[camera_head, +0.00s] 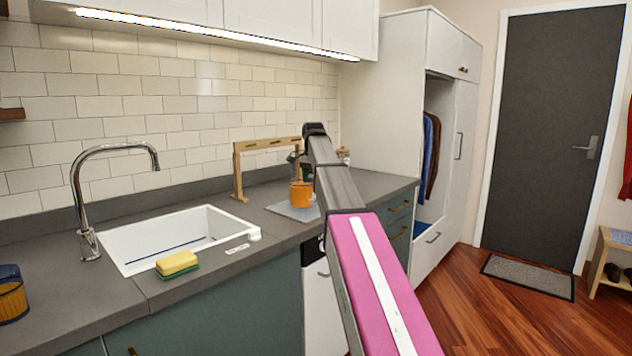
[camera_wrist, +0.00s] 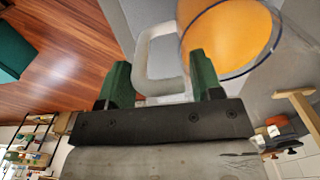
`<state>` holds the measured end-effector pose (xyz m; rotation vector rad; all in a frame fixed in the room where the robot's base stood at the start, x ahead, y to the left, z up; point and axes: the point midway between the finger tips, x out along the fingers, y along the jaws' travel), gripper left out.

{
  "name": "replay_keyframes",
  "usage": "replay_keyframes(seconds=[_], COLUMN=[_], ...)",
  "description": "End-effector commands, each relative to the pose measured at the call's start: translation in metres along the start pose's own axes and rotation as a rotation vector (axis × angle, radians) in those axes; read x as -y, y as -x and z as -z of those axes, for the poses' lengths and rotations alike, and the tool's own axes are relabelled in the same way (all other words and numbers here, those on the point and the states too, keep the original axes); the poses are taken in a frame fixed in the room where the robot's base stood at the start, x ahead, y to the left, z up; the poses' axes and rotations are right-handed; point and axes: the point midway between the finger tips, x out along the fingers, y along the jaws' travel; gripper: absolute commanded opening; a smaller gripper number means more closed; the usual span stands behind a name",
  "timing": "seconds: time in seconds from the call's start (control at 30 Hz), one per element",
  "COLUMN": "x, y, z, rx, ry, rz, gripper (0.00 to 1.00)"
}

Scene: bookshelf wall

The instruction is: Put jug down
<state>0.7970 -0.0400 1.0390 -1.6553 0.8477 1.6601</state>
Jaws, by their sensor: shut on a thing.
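The jug (camera_head: 302,195) shows orange in the head view, over a grey mat (camera_head: 284,212) on the counter right of the sink. I cannot tell whether its base touches the mat. In the wrist view the jug (camera_wrist: 228,38) has a clear rim, orange contents and a pale looped handle (camera_wrist: 143,52). My gripper (camera_wrist: 160,80) has its green fingers on either side of the handle and is shut on it. In the head view my arm hides most of the gripper.
A wooden rack (camera_head: 238,172) stands behind the jug, near the tiled wall. The sink (camera_head: 180,238) and a yellow sponge (camera_head: 177,263) lie to the left. A blue and orange container (camera_head: 12,294) is at the far left. The counter (camera_head: 375,185) is bare at its right end.

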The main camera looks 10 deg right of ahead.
Motion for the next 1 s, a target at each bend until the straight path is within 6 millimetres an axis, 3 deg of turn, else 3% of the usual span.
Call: replay_keyframes(seconds=[0.1,0.47,0.5,0.53,0.87,1.0], x=[-0.003,-0.002,-0.002,-0.002,-0.002,-0.001], y=[-0.009,-0.011,-0.011,-0.011,-0.009,0.002], z=[-0.006,-0.006,-0.006,-0.006,-0.005,-0.005], rx=[0.000,0.000,0.000,0.000,0.000,-0.001], ry=[-0.001,-0.001,-0.001,-0.001,-0.001,-0.001], rz=[0.001,0.001,0.000,0.000,0.000,0.001], gripper=[0.00,0.00,0.73,0.83,0.85,0.85])
